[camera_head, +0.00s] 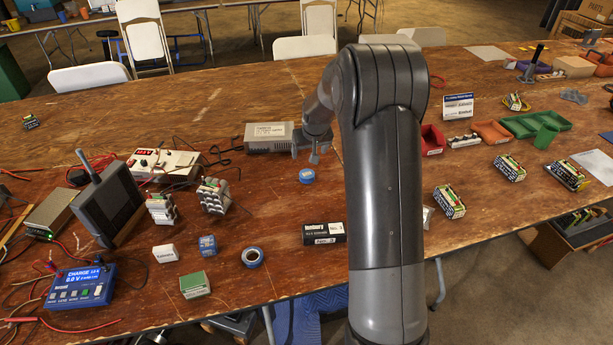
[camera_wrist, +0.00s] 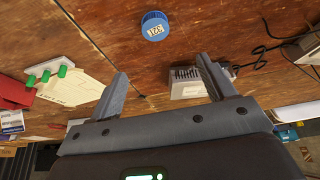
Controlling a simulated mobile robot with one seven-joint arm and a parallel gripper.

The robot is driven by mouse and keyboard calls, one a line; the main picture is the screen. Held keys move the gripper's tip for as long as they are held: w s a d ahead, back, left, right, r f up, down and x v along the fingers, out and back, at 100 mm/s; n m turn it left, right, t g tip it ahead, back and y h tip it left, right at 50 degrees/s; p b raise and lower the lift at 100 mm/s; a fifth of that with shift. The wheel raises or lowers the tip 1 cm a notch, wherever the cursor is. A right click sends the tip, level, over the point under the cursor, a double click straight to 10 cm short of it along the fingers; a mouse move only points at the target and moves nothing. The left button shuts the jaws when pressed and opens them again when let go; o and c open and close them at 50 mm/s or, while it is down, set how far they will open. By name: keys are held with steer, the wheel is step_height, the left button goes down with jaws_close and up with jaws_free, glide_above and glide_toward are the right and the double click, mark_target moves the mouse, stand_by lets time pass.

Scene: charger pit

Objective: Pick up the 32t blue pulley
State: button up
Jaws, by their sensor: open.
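The blue pulley (camera_head: 307,175) is a small, short blue cylinder lying on the wooden table near its middle. In the wrist view the blue pulley (camera_wrist: 155,26) shows a white label on top that appears to read 32T, turned around. My gripper (camera_head: 306,152) is above the table, close to the pulley in the head view. In the wrist view my gripper (camera_wrist: 163,72) has its two fingers spread wide with nothing between them. The pulley lies beyond the fingertips there, apart from them.
A grey power supply box (camera_head: 270,136) stands just behind the pulley. The table around the pulley is mostly clear.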

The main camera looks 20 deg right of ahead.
glide_toward(307, 173)
steer(key=shift+w+x, duration=0.25)
steer(key=shift+x, duration=0.95)
steer(key=x, duration=0.5)
steer(key=shift+s+f, duration=0.15)
steer(key=shift+s, duration=0.2)
steer(key=shift+w+f, duration=0.25)
steer(key=shift+f, duration=0.3)
steer(key=shift+c, duration=0.4)
steer(key=c, duration=1)
